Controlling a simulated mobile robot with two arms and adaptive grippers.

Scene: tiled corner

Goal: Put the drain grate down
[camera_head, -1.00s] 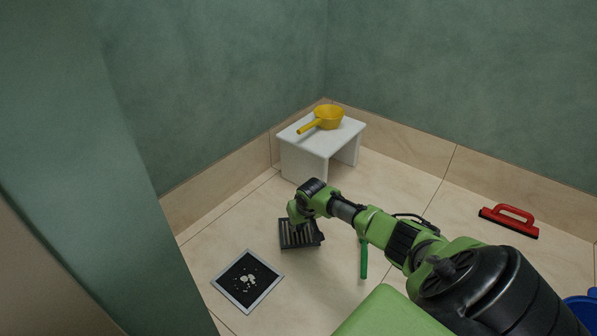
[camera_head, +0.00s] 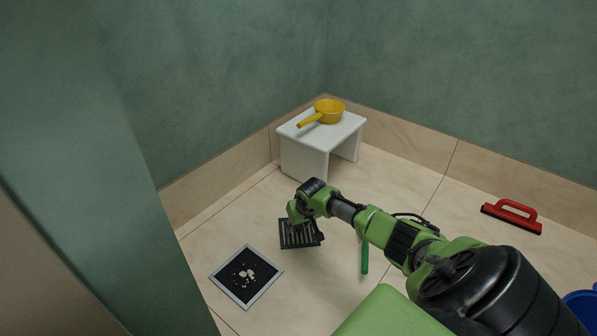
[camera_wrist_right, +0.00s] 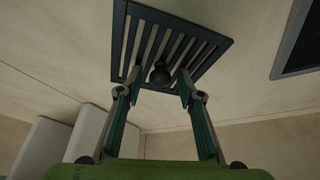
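The drain grate (camera_head: 298,240) is a dark square with parallel slots. It appears to lie on the tiled floor behind and right of the square drain opening (camera_head: 223,283), which has a grey frame and pale bits in its dark inside. The right wrist view shows the grate (camera_wrist_right: 198,45) with a dark round knob (camera_wrist_right: 160,75). My right gripper (camera_wrist_right: 159,83) is at the grate, its fingers apart on either side of the knob with visible gaps. In the head view my right wrist hides part of the grate. My left gripper is not in view.
A white stool (camera_head: 303,160) with a yellow dipper (camera_head: 330,111) on it stands in the corner. A green-handled tool (camera_head: 365,257) lies beside my right arm. A red-handled float (camera_head: 513,214) and a blue container (camera_head: 582,304) are at the right.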

